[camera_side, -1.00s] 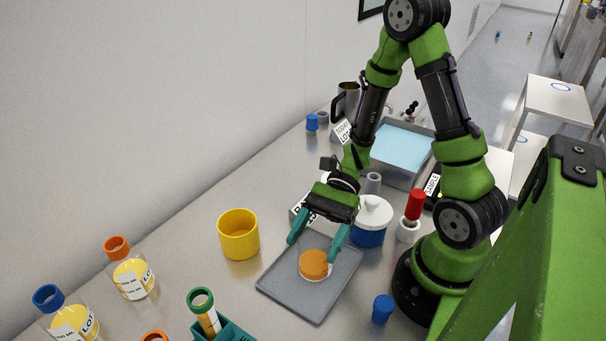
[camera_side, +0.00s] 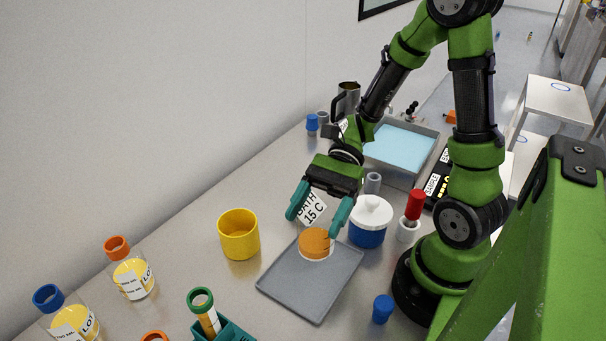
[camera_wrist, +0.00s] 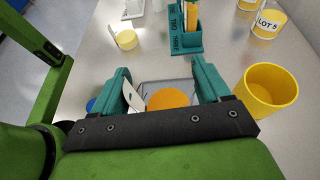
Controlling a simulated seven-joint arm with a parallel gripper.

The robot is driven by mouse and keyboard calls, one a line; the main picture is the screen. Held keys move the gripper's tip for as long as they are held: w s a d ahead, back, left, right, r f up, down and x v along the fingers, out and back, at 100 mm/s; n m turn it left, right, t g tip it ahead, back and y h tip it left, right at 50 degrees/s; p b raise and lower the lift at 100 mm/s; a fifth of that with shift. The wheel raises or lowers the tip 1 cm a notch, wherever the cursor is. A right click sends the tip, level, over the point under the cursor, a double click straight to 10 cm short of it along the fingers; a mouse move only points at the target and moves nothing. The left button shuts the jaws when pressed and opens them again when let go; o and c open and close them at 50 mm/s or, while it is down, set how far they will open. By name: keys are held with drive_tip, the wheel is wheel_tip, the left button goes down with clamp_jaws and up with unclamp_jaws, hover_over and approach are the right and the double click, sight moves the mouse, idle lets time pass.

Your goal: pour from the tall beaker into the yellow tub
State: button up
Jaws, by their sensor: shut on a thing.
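The tall beaker is clear and hard to make out, with orange contents (camera_side: 316,243) low in it; they also show in the wrist view (camera_wrist: 168,99). My gripper (camera_side: 315,224) is shut on the beaker, its teal fingers on either side of the glass. The beaker is upright or nearly so, over the back part of the grey tray (camera_side: 310,285). The yellow tub (camera_side: 238,240) stands on the bench to the left of the beaker in the side view. In the wrist view the tub (camera_wrist: 267,92) is at the right, open at the top, with no contents visible.
A white-lidded blue pot (camera_side: 369,222) is close to the right of my gripper. A "BATH 15 C" card (camera_side: 313,207) shows behind the fingers. A teal rack (camera_side: 225,331) and labelled beakers (camera_side: 133,279) stand toward the front left. Bare bench lies around the tub.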

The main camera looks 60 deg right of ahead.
wheel_tip(320, 180, up, 2)
drive_tip(key=shift+r, duration=0.2)
drive_tip(key=shift+a, duration=0.2)
drive_tip(key=w+a+f, duration=0.2)
drive_tip(key=w+f, duration=0.4)
drive_tip(key=w, duration=0.1)
drive_tip(key=shift+a+f, duration=0.25)
drive_tip(key=shift+f, duration=0.05)
drive_tip(key=w+r+m+g, duration=0.3)
drive_tip(key=w+r+m, duration=0.2)
drive_tip(key=w, duration=0.1)
drive_tip(key=shift+w+a+r, duration=0.2)
drive_tip(key=shift+w+a, duration=0.05)
idle(0.8)
